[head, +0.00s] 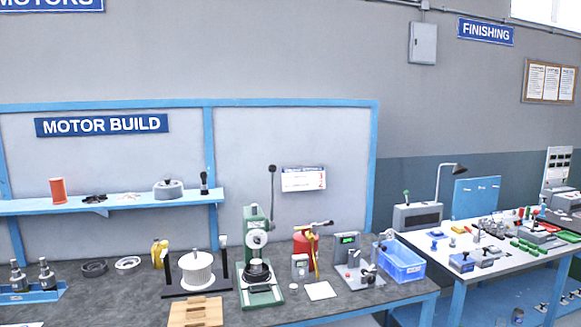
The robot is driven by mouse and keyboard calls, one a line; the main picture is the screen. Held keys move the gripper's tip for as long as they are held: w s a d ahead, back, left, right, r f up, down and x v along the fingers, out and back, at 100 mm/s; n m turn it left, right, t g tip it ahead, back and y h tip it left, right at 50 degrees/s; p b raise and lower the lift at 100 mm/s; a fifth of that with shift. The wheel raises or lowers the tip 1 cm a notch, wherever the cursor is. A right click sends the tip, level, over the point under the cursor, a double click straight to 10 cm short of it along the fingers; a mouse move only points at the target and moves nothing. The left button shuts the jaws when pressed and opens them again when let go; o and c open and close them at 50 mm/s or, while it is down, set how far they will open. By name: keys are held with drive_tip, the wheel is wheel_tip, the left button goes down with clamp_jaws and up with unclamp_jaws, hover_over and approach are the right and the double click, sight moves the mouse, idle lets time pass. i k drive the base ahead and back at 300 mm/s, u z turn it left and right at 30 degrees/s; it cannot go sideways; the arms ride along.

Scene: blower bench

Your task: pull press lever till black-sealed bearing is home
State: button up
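The green press (252,220) stands on the dark bench in the middle of the head view. Its lever (272,195) points nearly straight up, with a dark knob (272,168) at the top. A pale round hub (257,239) sits on the press body. A black round part (258,272) rests low on the press under the ram. The black-sealed bearing is too small to pick out, and I cannot tell how deep it sits. My gripper is not in view.
A shelf (110,200) runs behind left.

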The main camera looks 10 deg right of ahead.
sight(271, 168)
drive_tip(key=k, duration=0.55)
drive_tip(key=u, duration=0.25)
drive_tip(key=i, duration=0.95)
drive_tip(key=u, duration=0.55)
